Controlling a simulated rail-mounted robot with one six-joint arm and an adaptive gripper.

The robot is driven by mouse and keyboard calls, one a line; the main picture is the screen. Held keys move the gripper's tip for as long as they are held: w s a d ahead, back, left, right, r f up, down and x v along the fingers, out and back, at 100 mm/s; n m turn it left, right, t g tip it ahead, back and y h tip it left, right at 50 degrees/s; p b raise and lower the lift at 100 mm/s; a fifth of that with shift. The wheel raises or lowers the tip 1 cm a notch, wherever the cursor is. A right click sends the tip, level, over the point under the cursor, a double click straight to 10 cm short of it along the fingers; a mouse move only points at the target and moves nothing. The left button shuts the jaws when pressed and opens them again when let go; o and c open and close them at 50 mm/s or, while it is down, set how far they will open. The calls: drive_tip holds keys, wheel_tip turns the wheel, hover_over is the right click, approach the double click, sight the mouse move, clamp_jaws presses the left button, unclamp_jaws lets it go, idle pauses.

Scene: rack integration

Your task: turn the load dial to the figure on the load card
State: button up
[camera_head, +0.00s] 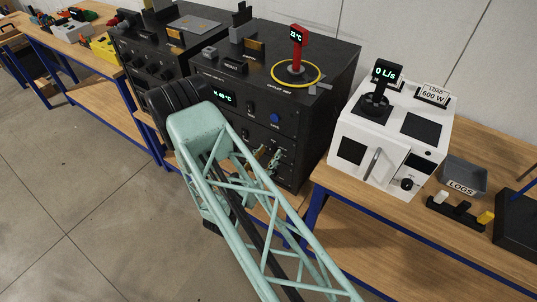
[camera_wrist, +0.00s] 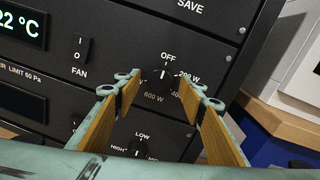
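The load card (camera_head: 433,94) stands on top of the white unit at the right in the head view and reads LOAD 600 W. The load dial (camera_wrist: 158,84) is a dark round knob on the black panel, with OFF above it and 200 W, a partly covered 400 label and 600 W around it. Its white mark points up towards OFF. My gripper (camera_wrist: 160,92) is open, its two wood-coloured fingers on either side of the dial, apart from it. In the head view my gripper (camera_head: 268,162) is at the black rack's front, and the dial cannot be made out there.
A second dial (camera_wrist: 138,147) marked LOW, HIGH and MED sits below. A FAN switch (camera_wrist: 82,48) and a 22 °C display (camera_wrist: 22,25) are at the left. The white unit (camera_head: 345,120) stands on the wooden bench right of the black rack (camera_head: 335,75).

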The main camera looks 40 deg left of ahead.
drive_tip(key=c, duration=0.8)
drive_tip(key=shift+c, duration=0.2)
